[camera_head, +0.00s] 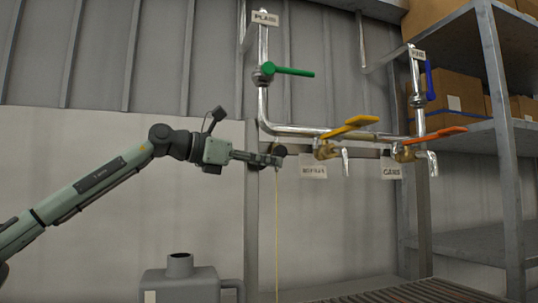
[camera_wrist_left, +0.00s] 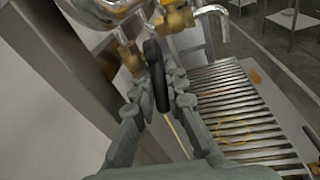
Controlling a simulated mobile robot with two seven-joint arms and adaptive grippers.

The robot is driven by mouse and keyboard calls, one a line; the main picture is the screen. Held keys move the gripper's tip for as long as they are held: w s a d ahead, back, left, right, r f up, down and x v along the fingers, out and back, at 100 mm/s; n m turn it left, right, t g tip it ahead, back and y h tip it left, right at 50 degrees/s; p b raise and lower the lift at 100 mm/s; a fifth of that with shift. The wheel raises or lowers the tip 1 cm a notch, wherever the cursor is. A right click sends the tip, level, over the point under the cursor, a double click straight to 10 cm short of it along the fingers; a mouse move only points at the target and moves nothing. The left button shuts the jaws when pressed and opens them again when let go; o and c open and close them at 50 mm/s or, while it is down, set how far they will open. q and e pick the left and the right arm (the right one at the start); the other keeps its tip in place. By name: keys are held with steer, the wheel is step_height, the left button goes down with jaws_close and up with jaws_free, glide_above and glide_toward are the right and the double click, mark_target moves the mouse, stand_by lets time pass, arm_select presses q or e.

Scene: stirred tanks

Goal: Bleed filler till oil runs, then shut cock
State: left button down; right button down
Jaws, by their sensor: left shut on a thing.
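My left gripper (camera_head: 273,161) is shut on the black handle of a small cock (camera_wrist_left: 156,75) at the left end of the filler pipe. In the left wrist view the fingers (camera_wrist_left: 158,100) flank this handle. A thin yellow stream (camera_head: 277,225) hangs straight down below the gripper; it also shows in the left wrist view (camera_wrist_left: 179,135). The filler has a brass tap with a yellow lever (camera_head: 350,126) and one with an orange lever (camera_head: 436,135). Above are a green-handled valve (camera_head: 290,71) and a blue-handled valve (camera_head: 430,80). My right gripper is out of view.
A grey can (camera_head: 190,285) with a short neck stands low, left of the stream in the picture. A slatted grating (camera_wrist_left: 235,105) lies below the taps, with yellowish marks on it. A shelf rack (camera_head: 500,130) with cardboard boxes stands at right.

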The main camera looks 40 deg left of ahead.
arm_select(q)
steer(key=g+p, duration=0.1)
steer(key=r+g+y+p, duration=0.1)
steer(key=shift+s+a+g, duration=0.15)
steer(key=shift+g, duration=0.25)
steer(key=shift+r+m+g+y, duration=0.2)
steer(key=shift+m+g+y, duration=0.1)
steer(key=shift+g, duration=0.4)
steer(key=shift+s+r+g+y, duration=0.1)
steer(key=shift+r+g+y, duration=0.15)
steer(key=shift+g, duration=0.4)
steer(key=shift+s+r+g+y, duration=0.15)
steer(key=shift+g+y, duration=0.2)
steer(key=shift+g, duration=0.3)
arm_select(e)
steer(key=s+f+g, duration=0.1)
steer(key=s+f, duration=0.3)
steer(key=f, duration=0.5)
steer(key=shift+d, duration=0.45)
arm_select(q)
steer(key=shift+w, duration=0.1)
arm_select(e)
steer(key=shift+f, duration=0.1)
arm_select(q)
steer(key=c, duration=1.5)
jaws_free()
steer(key=shift+c, duration=0.2)
steer(key=shift+r, duration=0.1)
steer(key=v, duration=1.2)
